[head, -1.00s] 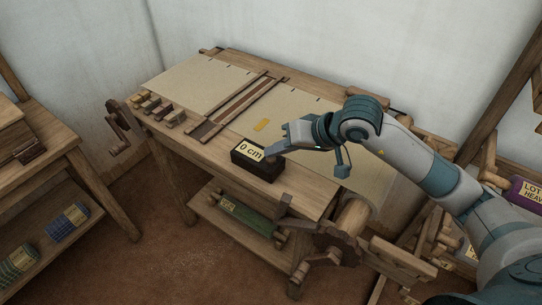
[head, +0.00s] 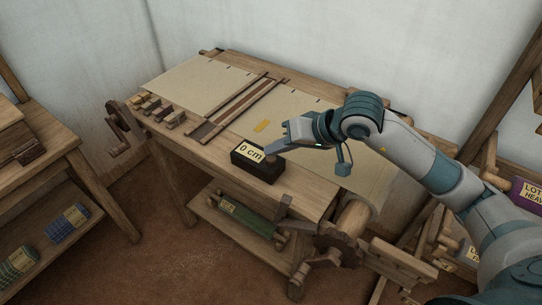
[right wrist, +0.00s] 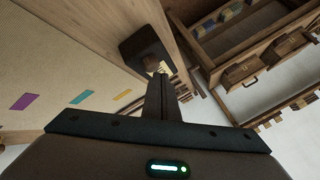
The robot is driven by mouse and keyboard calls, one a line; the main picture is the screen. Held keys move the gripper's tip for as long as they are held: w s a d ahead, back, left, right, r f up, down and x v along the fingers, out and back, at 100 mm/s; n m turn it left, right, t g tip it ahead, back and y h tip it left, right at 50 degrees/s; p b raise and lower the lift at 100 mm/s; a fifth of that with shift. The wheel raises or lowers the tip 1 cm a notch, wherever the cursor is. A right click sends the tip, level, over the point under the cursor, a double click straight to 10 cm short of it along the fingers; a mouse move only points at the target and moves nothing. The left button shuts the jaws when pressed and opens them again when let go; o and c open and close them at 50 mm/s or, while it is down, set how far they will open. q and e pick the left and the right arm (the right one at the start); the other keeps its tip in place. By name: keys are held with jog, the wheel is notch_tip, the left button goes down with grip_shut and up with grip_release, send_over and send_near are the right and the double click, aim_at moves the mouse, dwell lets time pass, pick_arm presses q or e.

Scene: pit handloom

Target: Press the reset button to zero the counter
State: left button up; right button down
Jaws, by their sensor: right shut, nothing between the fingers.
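The counter is a dark box (head: 262,170) on the front edge of the loom's wooden top, with a pale label (head: 251,150) reading "0 cm". My right gripper (head: 272,156) is shut and empty, its fingertips at the right part of the counter's top. In the right wrist view the closed fingers (right wrist: 161,95) point at the dark counter (right wrist: 135,47). Whether the tips touch the counter is not clear. My left gripper is out of view.
Cream cloth (head: 195,82) lies over the loom top, with a wooden beater frame (head: 235,105) across it. Several small wooden blocks (head: 160,108) stand left of the counter. A toothed wheel (head: 338,243) is at the front right. A side table (head: 45,150) stands at left.

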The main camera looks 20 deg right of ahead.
aim_at(276, 160)
jog(key=shift+r, duration=0.4)
jog(key=shift+r+p, duration=0.8)
jog(key=shift+r, duration=1.7)
